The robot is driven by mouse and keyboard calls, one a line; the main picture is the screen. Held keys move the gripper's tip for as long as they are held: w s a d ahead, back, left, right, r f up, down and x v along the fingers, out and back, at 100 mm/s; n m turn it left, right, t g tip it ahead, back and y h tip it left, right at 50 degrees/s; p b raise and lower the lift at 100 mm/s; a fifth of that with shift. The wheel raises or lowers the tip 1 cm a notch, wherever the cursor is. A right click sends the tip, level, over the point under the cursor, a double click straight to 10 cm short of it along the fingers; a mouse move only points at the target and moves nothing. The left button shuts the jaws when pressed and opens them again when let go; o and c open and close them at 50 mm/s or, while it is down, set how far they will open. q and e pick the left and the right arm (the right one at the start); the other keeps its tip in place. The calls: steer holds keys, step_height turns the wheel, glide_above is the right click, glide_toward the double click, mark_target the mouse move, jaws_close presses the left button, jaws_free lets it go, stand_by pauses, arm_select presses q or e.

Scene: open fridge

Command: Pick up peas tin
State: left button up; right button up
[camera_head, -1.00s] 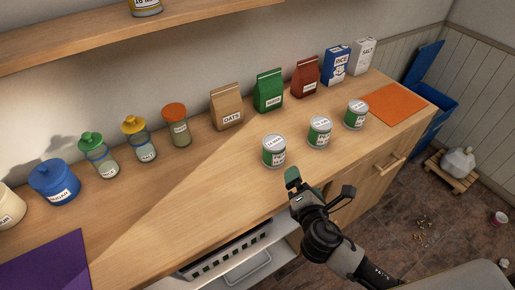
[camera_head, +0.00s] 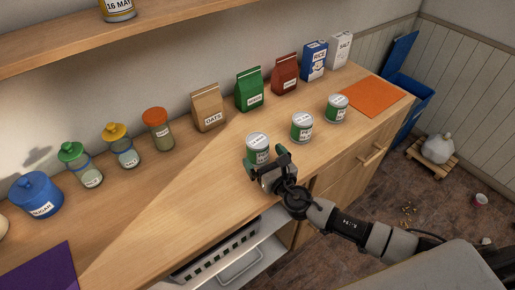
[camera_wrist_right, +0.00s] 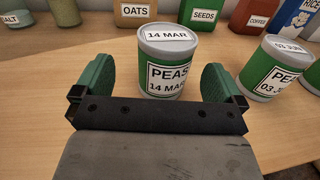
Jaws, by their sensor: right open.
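Three green-and-white tins stand upright in a row on the wooden counter. The leftmost peas tin (camera_head: 257,150) reads "PEAS" and "14 MAR" in the right wrist view (camera_wrist_right: 167,70). My right gripper (camera_head: 267,161) is open at this tin, with its green-padded fingers to either side; the wrist view shows gaps at both sides. A second tin (camera_head: 302,128) stands to its right and reads "PEA" and "03 JUN" in the wrist view (camera_wrist_right: 280,70). The third tin (camera_head: 337,109) is farther right, its label too small to read. My left gripper is not in view.
Bags, boxes and jars line the back of the counter, including an oats bag (camera_head: 208,108) and a green bag (camera_head: 249,90). An orange mat (camera_head: 376,97) lies at the right end.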

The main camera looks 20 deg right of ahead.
mark_target(258, 143)
steer(key=x, duration=0.5)
steer(key=shift+w+d+r+p, duration=0.2)
steer(key=shift+d+r+p, duration=0.05)
steer(key=shift+d+p, duration=0.1)
steer(key=shift+s, duration=0.1)
steer(key=shift+c, duration=0.2)
steer(key=shift+r, duration=0.1)
steer(key=c, duration=1.2)
